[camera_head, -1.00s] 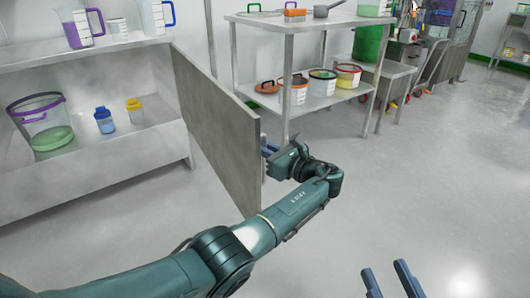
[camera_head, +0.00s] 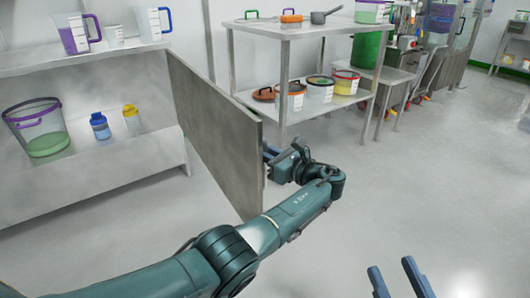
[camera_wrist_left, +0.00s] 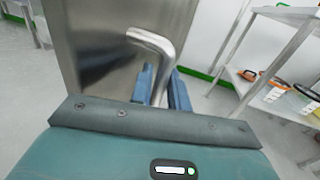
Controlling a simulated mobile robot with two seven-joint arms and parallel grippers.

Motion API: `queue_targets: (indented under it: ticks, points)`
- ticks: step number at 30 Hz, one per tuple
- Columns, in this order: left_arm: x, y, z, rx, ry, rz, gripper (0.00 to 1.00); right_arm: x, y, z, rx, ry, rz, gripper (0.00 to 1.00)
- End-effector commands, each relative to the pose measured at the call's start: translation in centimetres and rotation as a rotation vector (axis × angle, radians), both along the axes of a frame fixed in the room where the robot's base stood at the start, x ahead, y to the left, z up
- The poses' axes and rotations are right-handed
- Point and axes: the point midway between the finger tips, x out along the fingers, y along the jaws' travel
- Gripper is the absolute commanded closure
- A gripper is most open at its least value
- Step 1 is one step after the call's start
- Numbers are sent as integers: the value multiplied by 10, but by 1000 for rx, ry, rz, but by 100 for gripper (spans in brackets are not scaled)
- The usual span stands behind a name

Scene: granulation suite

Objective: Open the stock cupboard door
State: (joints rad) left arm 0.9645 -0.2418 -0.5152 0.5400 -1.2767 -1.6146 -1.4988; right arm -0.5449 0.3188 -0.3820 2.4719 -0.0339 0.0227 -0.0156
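The stock cupboard door (camera_head: 215,130) is a grey metal panel. It stands swung out from the cupboard (camera_head: 90,178), whose shelves are exposed at left. My left gripper (camera_head: 270,152) is at the door's free edge, on its right side, partly hidden by the wrist. In the left wrist view, the bent metal handle (camera_wrist_left: 152,40) on the door (camera_wrist_left: 98,45) passes between the blue fingers of my left gripper (camera_wrist_left: 162,86), which are closed around it. My right gripper (camera_head: 394,272) is open and empty over the floor at the bottom.
The cupboard holds a green-filled bucket (camera_head: 38,130), a blue bottle (camera_head: 100,126), a yellow-capped bottle (camera_head: 131,118) and jugs above. A steel table (camera_head: 300,36) with tubs stands behind the door. The floor (camera_head: 430,180) at right is clear.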

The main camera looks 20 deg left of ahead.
Motion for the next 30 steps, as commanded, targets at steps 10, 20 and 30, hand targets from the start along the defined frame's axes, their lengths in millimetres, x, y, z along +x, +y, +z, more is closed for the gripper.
queue_targets:
  ticks: [10, 20, 30]
  points:
    - [-6, -16, 2, -1, 0, -3, 83, 1, 0, 3, 2, 10, -1, 64]
    - [-37, -84, -3, 1, -3, -5, 83, -6, 1, -23, 4, 99, -8, 64]
    - [-53, -116, -1, 0, -4, 0, 83, 7, -3, 22, -16, -197, 2, 64]
